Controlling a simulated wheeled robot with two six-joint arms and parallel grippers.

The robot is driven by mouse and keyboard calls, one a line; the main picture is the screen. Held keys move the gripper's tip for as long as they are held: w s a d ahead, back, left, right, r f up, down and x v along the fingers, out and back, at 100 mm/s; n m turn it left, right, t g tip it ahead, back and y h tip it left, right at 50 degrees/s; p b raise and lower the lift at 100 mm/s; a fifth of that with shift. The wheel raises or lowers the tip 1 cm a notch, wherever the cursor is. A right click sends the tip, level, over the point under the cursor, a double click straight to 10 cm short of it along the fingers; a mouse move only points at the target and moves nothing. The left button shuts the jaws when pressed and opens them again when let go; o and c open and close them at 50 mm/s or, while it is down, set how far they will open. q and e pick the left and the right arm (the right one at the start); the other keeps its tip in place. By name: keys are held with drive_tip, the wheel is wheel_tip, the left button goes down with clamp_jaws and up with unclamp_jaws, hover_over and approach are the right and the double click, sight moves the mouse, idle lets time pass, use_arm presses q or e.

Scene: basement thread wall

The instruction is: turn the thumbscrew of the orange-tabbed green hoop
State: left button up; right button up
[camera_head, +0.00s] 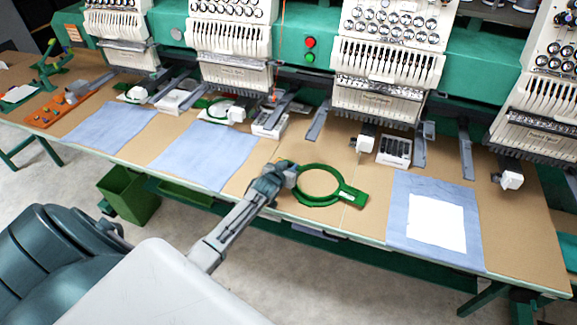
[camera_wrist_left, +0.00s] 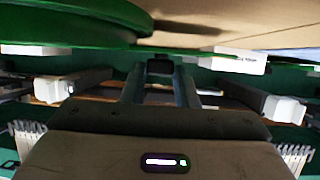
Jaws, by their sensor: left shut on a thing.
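A green hoop (camera_head: 303,194) is at the table's front middle, with a flat green tab bearing a white label at its right end. I cannot make out an orange tab on it. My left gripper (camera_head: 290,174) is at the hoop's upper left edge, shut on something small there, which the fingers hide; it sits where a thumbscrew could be. In the left wrist view the hoop's green rim (camera_wrist_left: 75,22) fills the upper left, close to the fingers (camera_wrist_left: 160,77), with a small dark piece at their tips. My right gripper is not in view.
The brown table (camera_head: 330,228) is bare just below the hoop. Blue cloths (camera_head: 205,155) lie to the left, and a blue cloth with a white patch (camera_head: 408,240) to the right. White embroidery heads (camera_head: 388,75) overhang the back. An orange board (camera_head: 62,108) lies far left.

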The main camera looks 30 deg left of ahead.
use_arm(q)
drive_tip(key=shift+a, duration=0.1)
drive_tip(key=shift+h, duration=0.4)
drive_tip(key=shift+a+f+m+b, duration=0.25)
drive_tip(key=shift+m+b, duration=0.25)
drive_tip(key=shift+b, duration=0.3)
drive_tip(key=shift+d+r+m+h+b, duration=0.15)
drive_tip(key=shift+m+h+b, duration=0.15)
drive_tip(key=shift+h+b, duration=0.3)
drive_tip(key=shift+r, duration=0.1)
drive_tip(key=o, duration=1)
